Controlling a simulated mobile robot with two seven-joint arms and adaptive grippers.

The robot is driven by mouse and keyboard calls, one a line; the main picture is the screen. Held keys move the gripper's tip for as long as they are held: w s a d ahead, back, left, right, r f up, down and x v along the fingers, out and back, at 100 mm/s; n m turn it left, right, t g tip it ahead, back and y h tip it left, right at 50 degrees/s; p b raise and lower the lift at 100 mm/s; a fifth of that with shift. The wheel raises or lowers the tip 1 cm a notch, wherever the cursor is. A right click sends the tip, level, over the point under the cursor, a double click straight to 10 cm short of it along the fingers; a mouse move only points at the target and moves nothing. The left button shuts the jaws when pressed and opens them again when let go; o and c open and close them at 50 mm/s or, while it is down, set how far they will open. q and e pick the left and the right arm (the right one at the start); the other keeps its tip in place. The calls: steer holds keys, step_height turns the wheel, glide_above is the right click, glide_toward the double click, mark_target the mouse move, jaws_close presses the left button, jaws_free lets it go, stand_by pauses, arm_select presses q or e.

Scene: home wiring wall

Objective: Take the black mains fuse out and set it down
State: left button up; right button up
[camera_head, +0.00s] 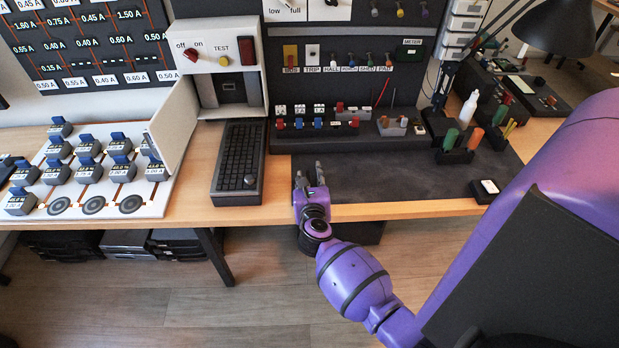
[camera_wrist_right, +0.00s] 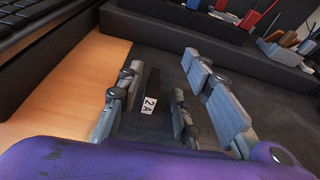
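The black mains fuse (camera_wrist_right: 147,124), with a white "2 A" label, shows in the right wrist view over the dark mat near its wooden edge. The fingers of my right gripper (camera_wrist_right: 151,100) stand apart on both sides of it, with a narrow strip of mat seeming to show beside it. Whether they touch it is hard to tell. In the head view my right gripper (camera_head: 310,176) is low at the mat's front left corner, and the fuse cannot be made out there. The recess (camera_head: 232,90) under the test box looks dark inside. My left gripper is out of view.
A keyboard-like black block (camera_head: 238,160) lies left of the gripper. A row of small fuses (camera_head: 318,123) stands on the panel ledge behind. The dark mat (camera_head: 395,178) is clear to the right, up to a small labelled black block (camera_head: 484,190).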

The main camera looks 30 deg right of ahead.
steer(key=shift+s, duration=0.1)
steer(key=v, duration=1.2)
stand_by(0.4)
